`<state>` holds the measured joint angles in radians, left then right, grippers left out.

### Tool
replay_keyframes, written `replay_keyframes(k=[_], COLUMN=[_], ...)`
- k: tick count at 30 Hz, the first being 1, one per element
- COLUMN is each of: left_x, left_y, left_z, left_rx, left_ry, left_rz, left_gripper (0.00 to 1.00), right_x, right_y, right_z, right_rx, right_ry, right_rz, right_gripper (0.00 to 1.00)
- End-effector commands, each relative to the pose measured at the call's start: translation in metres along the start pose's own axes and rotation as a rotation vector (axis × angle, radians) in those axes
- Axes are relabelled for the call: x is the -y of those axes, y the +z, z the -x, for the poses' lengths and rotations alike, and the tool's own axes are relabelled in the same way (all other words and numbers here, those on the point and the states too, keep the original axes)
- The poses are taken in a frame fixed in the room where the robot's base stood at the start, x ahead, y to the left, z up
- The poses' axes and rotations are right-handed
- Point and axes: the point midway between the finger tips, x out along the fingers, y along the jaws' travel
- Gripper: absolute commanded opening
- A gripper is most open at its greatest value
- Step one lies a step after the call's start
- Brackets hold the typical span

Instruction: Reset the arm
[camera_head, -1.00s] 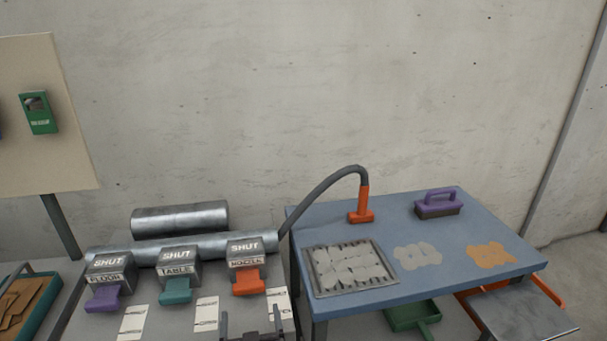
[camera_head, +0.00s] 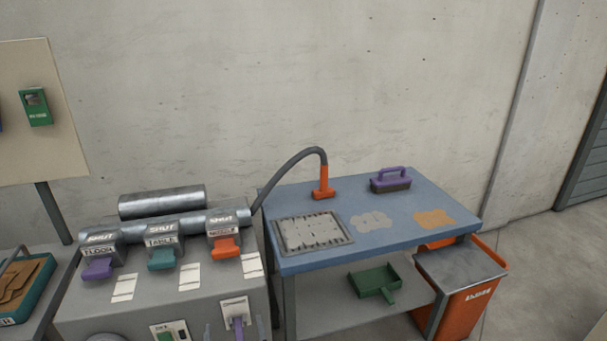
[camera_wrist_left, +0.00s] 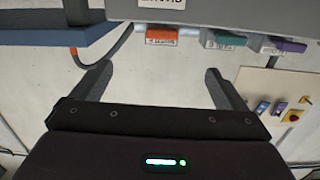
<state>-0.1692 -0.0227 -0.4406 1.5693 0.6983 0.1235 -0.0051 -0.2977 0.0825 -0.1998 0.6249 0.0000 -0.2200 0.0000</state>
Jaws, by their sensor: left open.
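My left gripper (camera_head: 235,330) barely shows at the bottom edge of the head view, in front of the grey cabinet. Its two dark fingers stand wide apart in the left wrist view (camera_wrist_left: 158,70), with nothing between them. The left wrist picture looks upside down. My right gripper is in neither view.
Purple (camera_head: 98,269), teal (camera_head: 162,260) and orange (camera_head: 226,248) levers sit on boxes marked SHUT. A blue table (camera_head: 330,257) holds a grille (camera_head: 283,238), an orange nozzle (camera_head: 323,185) and a purple brush (camera_head: 390,182). An orange bin (camera_head: 462,312) stands right.

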Motion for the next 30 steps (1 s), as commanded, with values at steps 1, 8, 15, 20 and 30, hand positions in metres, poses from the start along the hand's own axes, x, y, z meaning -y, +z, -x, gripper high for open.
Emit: replay_keyframes(k=[1,8,15,20,30], left_x=[0.000,0.000,0.009,0.027,0.110], left_y=[0.009,0.061,0.147,0.233,0.412], left_z=[0.001,0.008,0.031,0.070,0.238], left_rx=[0.018,0.120,0.296,0.490,1.035], left_ry=[0.007,0.052,0.119,0.181,0.315], left_rz=[-0.011,-0.066,-0.148,-0.219,-0.336], left_gripper=[0.95,0.95,0.95,0.95,0.95], right_x=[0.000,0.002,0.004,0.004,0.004], right_y=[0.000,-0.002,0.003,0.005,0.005], right_z=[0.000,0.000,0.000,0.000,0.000], right_rx=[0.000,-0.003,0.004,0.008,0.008], right_ry=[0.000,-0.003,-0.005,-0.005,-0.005], right_rz=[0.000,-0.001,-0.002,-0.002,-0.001], right_gripper=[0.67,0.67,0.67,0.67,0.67])
